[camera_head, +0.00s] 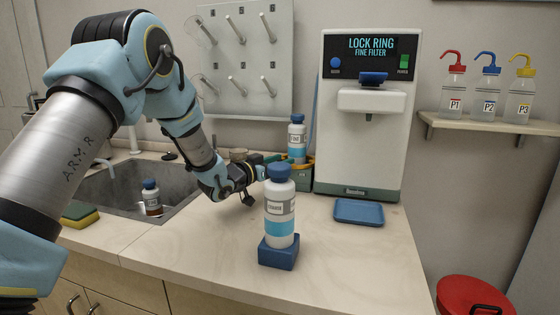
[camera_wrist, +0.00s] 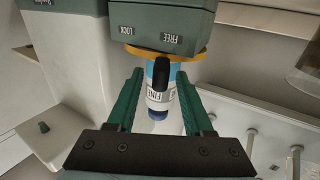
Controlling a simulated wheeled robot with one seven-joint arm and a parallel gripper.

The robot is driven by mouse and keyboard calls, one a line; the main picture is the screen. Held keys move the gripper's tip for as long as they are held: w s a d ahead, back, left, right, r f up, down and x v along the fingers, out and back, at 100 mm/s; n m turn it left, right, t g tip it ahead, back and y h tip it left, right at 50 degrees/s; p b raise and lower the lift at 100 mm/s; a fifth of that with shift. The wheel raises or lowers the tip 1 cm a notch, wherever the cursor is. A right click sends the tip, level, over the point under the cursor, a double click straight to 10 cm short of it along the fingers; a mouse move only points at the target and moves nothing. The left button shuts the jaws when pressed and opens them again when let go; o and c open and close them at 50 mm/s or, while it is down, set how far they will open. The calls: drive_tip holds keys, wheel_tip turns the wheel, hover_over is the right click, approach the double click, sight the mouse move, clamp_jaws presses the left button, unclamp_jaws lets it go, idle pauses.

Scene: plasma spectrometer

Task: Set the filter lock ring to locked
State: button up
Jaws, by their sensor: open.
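The filter lock ring is a yellow-orange ring (camera_wrist: 137,50) under a green housing in the wrist view, which appears upside down. A black tab (camera_wrist: 161,73) sticks out from it, nearer the FREE mark (camera_wrist: 171,38) than the LOCK mark (camera_wrist: 126,29). Behind the tab is a white-and-blue cartridge labelled FINE (camera_wrist: 158,98). My gripper (camera_wrist: 160,76) is open, its green fingers on either side of the tab with gaps visible. In the head view the cartridge (camera_head: 297,138) stands in the green housing (camera_head: 301,180); my fingertips are largely hidden behind the front bottle.
A white bottle (camera_head: 280,210) on a blue block (camera_head: 278,252) stands in front of my gripper. The dispenser (camera_head: 371,145), its screen reading LOCK RING FINE FILTER, stands right of the housing. A blue tray (camera_head: 358,212) lies before it. The sink (camera_head: 110,192) is left.

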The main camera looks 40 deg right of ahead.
clamp_jaws()
idle(0.3)
idle(1.1)
